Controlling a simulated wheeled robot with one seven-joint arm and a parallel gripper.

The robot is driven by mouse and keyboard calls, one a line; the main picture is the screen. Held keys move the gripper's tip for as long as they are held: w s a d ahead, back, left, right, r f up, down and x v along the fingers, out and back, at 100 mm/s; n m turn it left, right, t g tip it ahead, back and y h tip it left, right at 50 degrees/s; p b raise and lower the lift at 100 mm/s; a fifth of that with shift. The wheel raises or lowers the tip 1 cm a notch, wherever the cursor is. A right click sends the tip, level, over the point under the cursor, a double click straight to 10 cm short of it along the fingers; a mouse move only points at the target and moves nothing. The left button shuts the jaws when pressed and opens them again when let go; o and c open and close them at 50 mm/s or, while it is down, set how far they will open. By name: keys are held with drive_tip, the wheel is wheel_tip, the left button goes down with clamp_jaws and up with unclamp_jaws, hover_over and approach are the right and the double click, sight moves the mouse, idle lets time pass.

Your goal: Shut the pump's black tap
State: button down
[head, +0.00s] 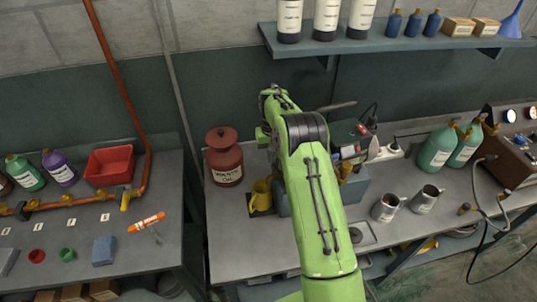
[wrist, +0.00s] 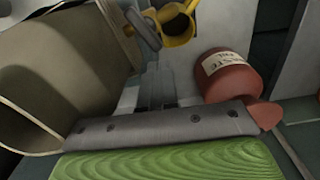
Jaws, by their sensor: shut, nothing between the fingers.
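The pump, a blue-grey box (head: 357,187), stands on the middle bench, largely covered by my green arm in the head view. I cannot make out its black tap for certain there. In the wrist view a grey round-ended part (wrist: 143,30) stands close beyond my fingers, beside a yellow jug; I cannot tell whether it belongs to the tap. My gripper (wrist: 155,88) is shut and empty in the wrist view. It appears apart from the grey part. In the head view my arm hides the fingers.
A red oil can (head: 225,157) and a yellow jug (head: 261,194) stand left of the pump. Two metal mugs (head: 385,207) and green bottles (head: 437,150) stand to the right. A large beige curved body (wrist: 65,75) fills the left of the wrist view. A shelf (head: 400,43) hangs behind.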

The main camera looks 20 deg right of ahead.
drive_tip(key=d+m, duration=0.2)
drive_tip(key=m, duration=0.1)
drive_tip(key=shift+s+d+r, duration=0.15)
drive_tip(key=shift+d+r, duration=0.05)
drive_tip(key=shift+d, duration=0.05)
drive_tip(key=c, duration=1.1)
unclamp_jaws()
wheel_tip(320, 180, up, 9)
drive_tip(key=p, duration=0.4)
drive_tip(key=shift+f, duration=0.1)
drive_tip(key=shift+a, duration=0.1)
